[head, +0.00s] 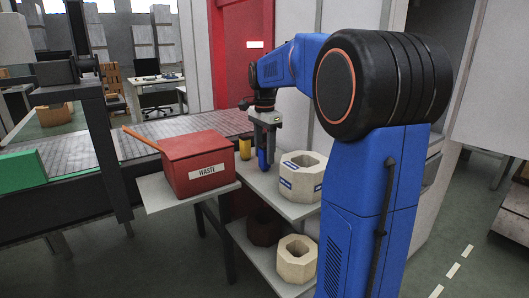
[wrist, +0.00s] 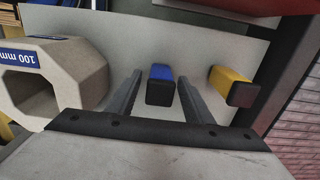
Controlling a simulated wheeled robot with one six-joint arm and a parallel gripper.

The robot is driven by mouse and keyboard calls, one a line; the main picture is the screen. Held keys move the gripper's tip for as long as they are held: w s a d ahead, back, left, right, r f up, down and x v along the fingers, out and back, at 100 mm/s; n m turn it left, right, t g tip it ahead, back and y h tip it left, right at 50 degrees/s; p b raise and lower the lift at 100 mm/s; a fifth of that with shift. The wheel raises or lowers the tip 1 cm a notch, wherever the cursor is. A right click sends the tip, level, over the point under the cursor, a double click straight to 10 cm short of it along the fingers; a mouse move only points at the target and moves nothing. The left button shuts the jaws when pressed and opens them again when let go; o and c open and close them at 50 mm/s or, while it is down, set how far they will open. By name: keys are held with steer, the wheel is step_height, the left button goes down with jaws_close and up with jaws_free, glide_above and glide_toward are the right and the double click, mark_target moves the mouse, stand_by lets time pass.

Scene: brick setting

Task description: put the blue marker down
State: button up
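The blue marker (head: 263,160) stands upright on the light shelf top (head: 290,208), with its dark end up in the wrist view (wrist: 161,73). My gripper (head: 264,148) is above and around it, pointing down. In the wrist view my two fingers (wrist: 160,88) stand on either side of the marker, with a narrow gap on each side, so the gripper looks open. The marker's foot is partly hidden in the wrist view.
A yellow marker (head: 245,148) stands close on one side, also in the wrist view (wrist: 232,88). A pale octagonal block (head: 303,173) labelled "100 mm" is on the other side. A red WASTE box (head: 197,166) stands at the left. Another octagonal block (head: 296,258) sits on the lower shelf.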

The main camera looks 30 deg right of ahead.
step_height(320, 180, up, 12)
steer(key=shift+r, duration=0.15)
stand_by(0.6)
steer(key=s+a+f+n+t, duration=0.1)
steer(key=s+a+f+n, duration=0.4)
steer(key=s, duration=0.5)
steer(key=s+a+f+n+t, duration=0.2)
steer(key=s+a+f+n, duration=0.3)
steer(key=s+f, duration=0.5)
steer(key=s+a+f+n+t, duration=0.1)
steer(key=s+a+f+n, duration=0.4)
steer(key=s, duration=0.5)
step_height(320, 180, down, 3)
steer(key=n, duration=0.2)
steer(key=shift+a+f+n+t, duration=0.2)
steer(key=shift+a+n+t, duration=0.1)
steer(key=shift+a+t, duration=0.1)
steer(key=shift+s, duration=0.1)
